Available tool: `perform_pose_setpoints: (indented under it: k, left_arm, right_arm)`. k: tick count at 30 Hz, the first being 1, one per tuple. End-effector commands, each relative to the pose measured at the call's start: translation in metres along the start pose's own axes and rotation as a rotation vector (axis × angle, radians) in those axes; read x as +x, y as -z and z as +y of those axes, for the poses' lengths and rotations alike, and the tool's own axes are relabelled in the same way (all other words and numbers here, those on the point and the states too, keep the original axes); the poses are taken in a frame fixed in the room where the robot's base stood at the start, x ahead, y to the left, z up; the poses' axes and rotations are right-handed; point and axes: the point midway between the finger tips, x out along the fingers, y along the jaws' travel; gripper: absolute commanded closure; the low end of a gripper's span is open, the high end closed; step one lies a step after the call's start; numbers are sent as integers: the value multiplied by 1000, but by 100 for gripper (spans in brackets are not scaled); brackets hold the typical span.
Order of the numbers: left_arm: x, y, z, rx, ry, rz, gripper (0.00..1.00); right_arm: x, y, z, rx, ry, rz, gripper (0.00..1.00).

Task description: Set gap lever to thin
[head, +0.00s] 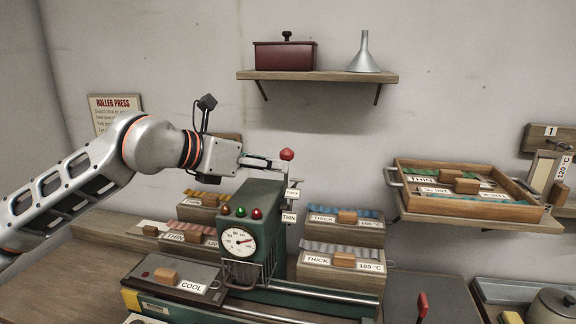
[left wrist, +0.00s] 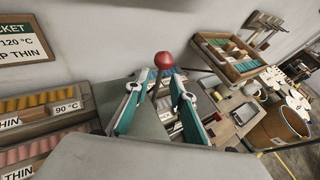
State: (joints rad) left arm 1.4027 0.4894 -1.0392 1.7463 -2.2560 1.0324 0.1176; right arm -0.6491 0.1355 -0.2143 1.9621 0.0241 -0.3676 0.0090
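The gap lever ends in a red ball knob (head: 287,154) above the right side of the green roller press (head: 250,200). The knob stands above both labels on the press: a small upper one, too small to read surely, and a lower THIN label (head: 288,217). My left gripper (head: 272,164) reaches in from the left, its fingertips close beside the knob. In the left wrist view, the red knob (left wrist: 163,60) shows just beyond and between the tips of my left gripper (left wrist: 158,88), which is open. I cannot tell whether a finger touches the lever. My right gripper is in neither view.
The press has a dial (head: 238,242) and several indicator lamps. Sample boxes labelled THICK (head: 342,257) and THIN stand behind and beside it. A wall shelf (head: 318,76) hangs above; a wooden tray (head: 465,207) is at right.

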Motion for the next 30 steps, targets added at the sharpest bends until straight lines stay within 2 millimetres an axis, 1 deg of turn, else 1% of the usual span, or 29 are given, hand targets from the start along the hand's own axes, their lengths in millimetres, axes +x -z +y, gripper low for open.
perform_pose_setpoints:
  k: [1,3,9,13,20,21,23,24,30]
  left_arm:
    - [9,-1,-1,-1,1,1,76]
    - [20,-1,-1,-1,2,2,76]
    - [42,-1,-1,-2,2,0,76]
    - [48,0,0,-1,1,0,76]
    - [49,0,0,-1,1,0,76]
    - [49,0,0,-1,1,0,81]
    - [49,0,0,-1,1,0,97]
    - [49,0,0,-1,1,0,100]
    - [48,0,0,1,1,0,100]
  right_arm:
    - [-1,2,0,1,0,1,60]
    - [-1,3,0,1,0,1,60]
    - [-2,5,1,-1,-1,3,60]
    - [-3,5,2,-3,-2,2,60]
    - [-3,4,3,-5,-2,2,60]
    - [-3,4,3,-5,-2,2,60]
    - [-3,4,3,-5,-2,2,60]
    - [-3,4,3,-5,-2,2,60]
    - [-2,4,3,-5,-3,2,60]
